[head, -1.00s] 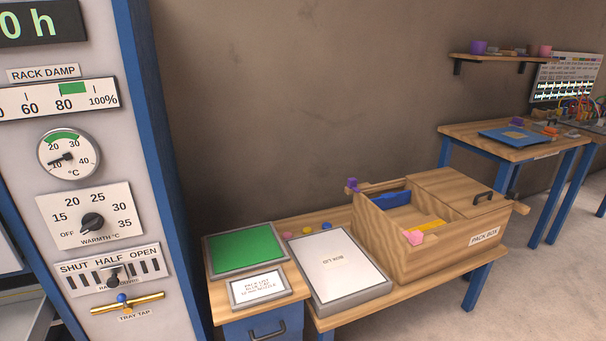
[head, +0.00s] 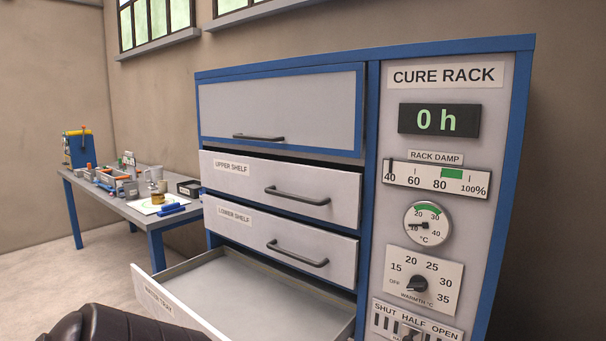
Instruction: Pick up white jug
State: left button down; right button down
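A dark rounded part of my own arm shows at the bottom left edge. Neither gripper's fingers are in view.
The cure rack (head: 445,75) fills the middle and right. Its water tray drawer (head: 165,303) is pulled far out and looks empty. The upper shelf drawer (head: 235,184) and lower shelf drawer (head: 235,233) stand slightly out. Floor is clear at the left (head: 115,270).

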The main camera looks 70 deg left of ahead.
aim_at(157, 172)
jog(key=u, duration=3.15)
